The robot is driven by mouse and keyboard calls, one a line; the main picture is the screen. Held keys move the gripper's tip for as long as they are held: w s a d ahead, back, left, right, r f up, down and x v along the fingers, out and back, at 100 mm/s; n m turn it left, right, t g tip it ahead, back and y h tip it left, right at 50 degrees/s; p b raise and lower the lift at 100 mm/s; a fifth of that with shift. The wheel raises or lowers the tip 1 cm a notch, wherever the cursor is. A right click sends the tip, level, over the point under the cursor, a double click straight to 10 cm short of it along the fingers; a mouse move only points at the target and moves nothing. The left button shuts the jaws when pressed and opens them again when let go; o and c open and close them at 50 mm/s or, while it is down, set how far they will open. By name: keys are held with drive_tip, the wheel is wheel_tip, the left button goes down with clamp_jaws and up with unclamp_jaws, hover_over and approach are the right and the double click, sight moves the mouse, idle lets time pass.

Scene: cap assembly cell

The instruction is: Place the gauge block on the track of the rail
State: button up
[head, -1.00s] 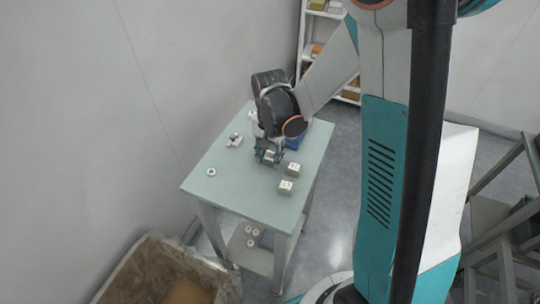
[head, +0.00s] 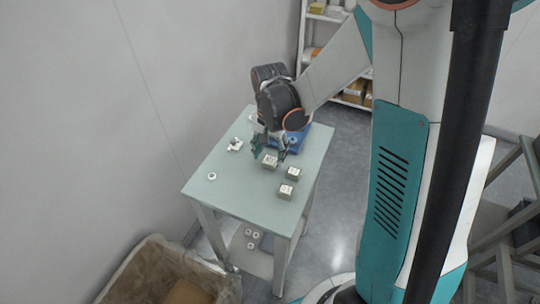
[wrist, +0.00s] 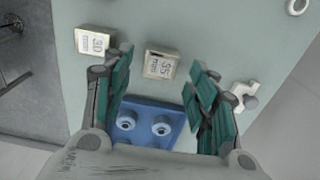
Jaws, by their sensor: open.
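A metal block marked 35 (wrist: 162,65) stands on the table, also visible in the head view (head: 269,162). A second block marked 30 (wrist: 95,40) is beside it, and shows in the head view (head: 293,174). A third similar block (head: 286,191) stands nearer the table front. My gripper (wrist: 161,72) is open and empty, its fingers spread either side of the 35 block in the wrist view. In the head view my gripper (head: 270,151) is just above that block; contact cannot be told. I cannot clearly identify a rail.
A small pale metal piece (head: 235,145) and a white ring (head: 212,176) lie on the left of the table (head: 240,192). A bin (head: 140,262) stands below.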

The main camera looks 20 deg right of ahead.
wheel_tip(320, 180, up, 8)
drive_tip(key=p, duration=0.2)
drive_tip(key=s+r+n+t, duration=0.6)
drive_tip(key=s+r+n, duration=0.2)
drive_tip(key=s+r, duration=0.4)
drive_tip(key=shift+s+a+r, duration=0.25)
drive_tip(key=shift+s+a, duration=0.15)
drive_tip(key=shift+s, duration=0.6)
drive_tip(key=shift+o, duration=0.4)
drive_tip(key=shift+s+r+n+t, duration=0.1)
drive_tip(key=shift+s+n+t, duration=0.4)
drive_tip(key=shift+s, duration=0.05)
drive_tip(key=m+g+b, duration=0.3)
drive_tip(key=m+g, duration=0.4)
drive_tip(key=m, duration=0.2)
hover_over(270, 161)
drive_tip(key=f, duration=1.8)
drive_tip(key=shift+w+a+f, duration=0.15)
drive_tip(key=shift+a+f, duration=0.2)
drive_tip(key=f+b, duration=0.1)
drive_tip(key=f, duration=0.2)
drive_tip(key=f+b, duration=0.1)
drive_tip(key=f, duration=0.1)
drive_tip(key=shift+d+f+b, duration=0.1)
drive_tip(key=shift+d+b, duration=0.15)
drive_tip(key=shift+b, duration=0.05)
clamp_jaws()
